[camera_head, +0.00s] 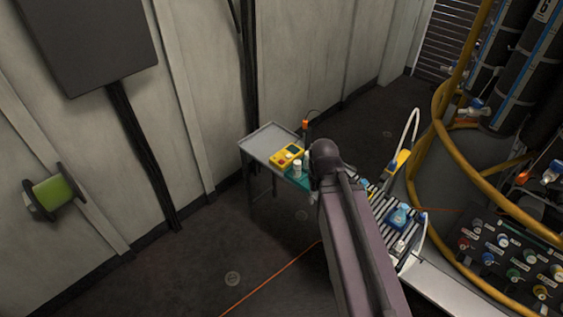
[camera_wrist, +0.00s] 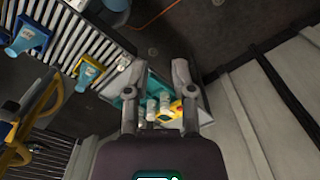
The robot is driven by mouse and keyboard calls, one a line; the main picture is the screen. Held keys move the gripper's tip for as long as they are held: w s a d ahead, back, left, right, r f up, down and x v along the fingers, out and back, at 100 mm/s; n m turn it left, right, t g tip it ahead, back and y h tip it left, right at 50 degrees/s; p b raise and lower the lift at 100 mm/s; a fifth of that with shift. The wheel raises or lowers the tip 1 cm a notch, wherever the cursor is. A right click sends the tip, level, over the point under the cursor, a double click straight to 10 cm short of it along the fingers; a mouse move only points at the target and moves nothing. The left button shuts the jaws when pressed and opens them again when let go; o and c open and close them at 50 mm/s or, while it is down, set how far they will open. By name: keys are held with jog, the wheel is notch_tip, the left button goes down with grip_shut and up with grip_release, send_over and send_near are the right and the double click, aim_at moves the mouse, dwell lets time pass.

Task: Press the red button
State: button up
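A yellow box (camera_head: 286,157) lies on a small grey metal table (camera_head: 266,139) by the wall. A small reddish spot shows on its top, too small to make out clearly as a button. In the wrist view the yellow box (camera_wrist: 172,112) shows partly between my fingers, beyond them. My gripper (camera_wrist: 159,68) is open, its two fingers apart with nothing between the tips. In the head view my arm hides the gripper at the table's right end.
White bottles (camera_head: 297,168) stand beside the box on a teal tray (camera_head: 299,180). A slatted roller surface (camera_head: 378,203) holds blue-and-white items to the right. A yellow hose (camera_head: 458,137) and a panel of knobs (camera_head: 515,262) lie farther right. The floor left of the table is clear.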

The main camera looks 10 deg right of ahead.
grip_shut()
dwell(1.0)
